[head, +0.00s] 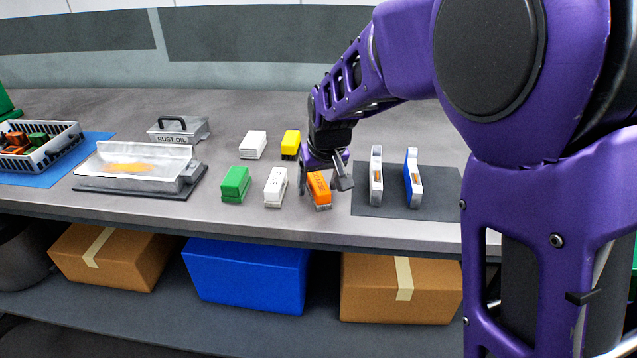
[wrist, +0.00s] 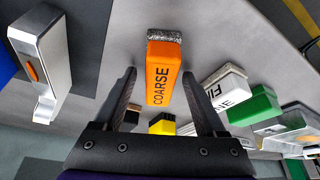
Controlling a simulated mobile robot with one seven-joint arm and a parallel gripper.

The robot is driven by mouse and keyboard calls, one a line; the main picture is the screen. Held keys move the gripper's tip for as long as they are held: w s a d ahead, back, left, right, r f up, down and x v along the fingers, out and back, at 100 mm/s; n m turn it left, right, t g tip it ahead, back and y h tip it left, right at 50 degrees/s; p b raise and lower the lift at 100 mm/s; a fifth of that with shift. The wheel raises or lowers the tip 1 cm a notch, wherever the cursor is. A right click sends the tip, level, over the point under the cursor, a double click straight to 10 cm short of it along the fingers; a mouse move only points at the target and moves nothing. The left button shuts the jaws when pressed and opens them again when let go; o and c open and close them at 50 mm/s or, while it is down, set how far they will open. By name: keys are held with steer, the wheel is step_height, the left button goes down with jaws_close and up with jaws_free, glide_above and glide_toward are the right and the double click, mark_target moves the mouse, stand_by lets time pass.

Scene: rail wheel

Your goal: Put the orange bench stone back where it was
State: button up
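The orange bench stone (head: 319,189), marked COARSE, stands on the grey workbench near its front edge, left of the dark mat. It also shows in the wrist view (wrist: 163,70), with a grey, rough band along one side. My gripper (head: 325,180) is over it, pointing down. In the wrist view my gripper (wrist: 159,76) has its fingers spread, one on each side of the stone, with gaps between stone and fingers. The gap on the right looks narrower. Part of the stone's top is hidden by the gripper in the head view.
A white FINE block (head: 276,187) and a green block (head: 235,184) stand to the left. A yellow block (head: 291,144) and a white block (head: 253,144) are behind. Two upright tools stand on the dark mat (head: 394,205) to the right. A metal tray (head: 136,164) is farther left.

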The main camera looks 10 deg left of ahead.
steer(key=shift+r, duration=0.25)
steer(key=p+v, duration=0.2)
steer(key=v, duration=1)
steer(key=shift+w, duration=0.1)
